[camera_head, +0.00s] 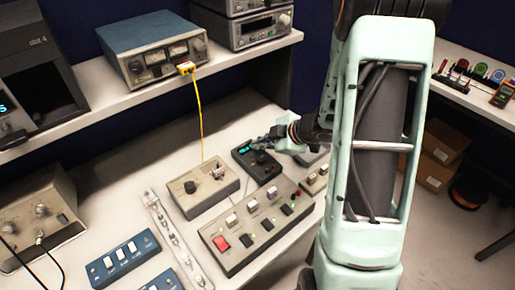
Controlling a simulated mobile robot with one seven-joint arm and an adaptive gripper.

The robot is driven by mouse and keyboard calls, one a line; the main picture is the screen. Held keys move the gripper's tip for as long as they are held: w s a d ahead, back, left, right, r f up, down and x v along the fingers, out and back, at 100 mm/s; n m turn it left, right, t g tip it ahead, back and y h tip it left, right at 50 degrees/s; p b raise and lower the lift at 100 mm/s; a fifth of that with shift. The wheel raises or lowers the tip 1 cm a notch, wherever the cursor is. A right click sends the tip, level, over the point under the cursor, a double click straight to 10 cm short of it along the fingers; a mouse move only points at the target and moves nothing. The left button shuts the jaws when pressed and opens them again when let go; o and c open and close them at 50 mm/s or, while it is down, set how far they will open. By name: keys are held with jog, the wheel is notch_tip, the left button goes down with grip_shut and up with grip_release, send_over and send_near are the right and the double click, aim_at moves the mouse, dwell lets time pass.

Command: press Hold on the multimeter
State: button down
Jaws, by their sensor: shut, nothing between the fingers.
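A dark handheld meter (257,166) lies on the workbench near the picture's middle, with a lit teal display and a round knob. It looks like the multimeter; its button labels are too small to read. My gripper (264,142) is shut and empty, reaching in from the right over the far right part of this meter. Its fingertips partly cover the meter's top. I cannot tell whether they touch it. A smaller orange-edged meter (502,95) stands on the right-hand bench, far from my gripper.
A beige box with a knob (203,187) sits just left of the meter. A long switch panel (256,225) lies in front. A yellow cable (198,105) hangs from the blue-topped instrument (150,45) on the shelf. Blue switch boxes (123,259) lie at front left.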

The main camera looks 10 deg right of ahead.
jog(key=shift+r+p, duration=0.35)
jog(key=shift+r, duration=0.15)
notch_tip(320, 180, up, 5)
jog(key=p, duration=0.5)
jog(key=shift+r, duration=0.1)
jog(key=shift+w, duration=0.1)
dwell(0.5)
